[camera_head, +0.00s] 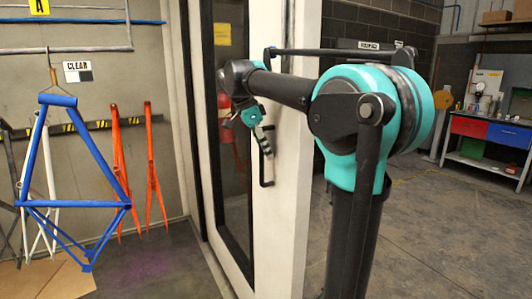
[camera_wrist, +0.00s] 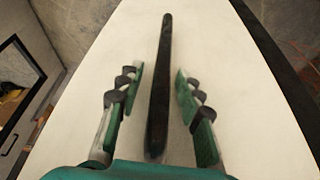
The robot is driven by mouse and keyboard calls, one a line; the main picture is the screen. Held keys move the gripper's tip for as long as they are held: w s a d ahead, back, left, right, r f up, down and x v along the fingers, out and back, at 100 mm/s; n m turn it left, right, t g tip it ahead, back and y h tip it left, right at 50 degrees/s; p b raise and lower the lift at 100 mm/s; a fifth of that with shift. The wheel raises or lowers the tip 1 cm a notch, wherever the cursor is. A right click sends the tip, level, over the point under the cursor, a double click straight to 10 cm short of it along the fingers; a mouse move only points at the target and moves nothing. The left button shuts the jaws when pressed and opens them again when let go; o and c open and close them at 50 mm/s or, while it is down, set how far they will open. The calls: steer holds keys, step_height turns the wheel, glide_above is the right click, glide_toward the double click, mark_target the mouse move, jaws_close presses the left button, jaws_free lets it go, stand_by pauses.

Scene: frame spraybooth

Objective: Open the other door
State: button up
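A white-framed door (camera_head: 285,225) with a dark glass panel (camera_head: 232,190) stands in the middle of the head view. Its black bar handle (camera_head: 267,183) is on the white stile; the upper part is hidden by my gripper. My gripper (camera_head: 266,148) is at the handle. In the wrist view, the handle (camera_wrist: 163,40) runs lengthwise between the two green-and-black fingers of my gripper (camera_wrist: 159,80). The fingers are apart, with a gap on each side of the handle, and do not touch it. The white door face (camera_wrist: 225,95) fills most of that view.
Left of the door hang a blue bicycle frame (camera_head: 75,203) and orange forks (camera_head: 155,180) by a wall. A red fire extinguisher (camera_head: 225,103) shows through the glass. A workbench (camera_head: 490,140) with red and blue drawers stands far right. The floor between door and bench is clear.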

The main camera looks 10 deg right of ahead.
steer(key=shift+d+f, duration=0.2)
steer(key=shift+f, duration=0.25)
jaws_close()
stand_by(0.5)
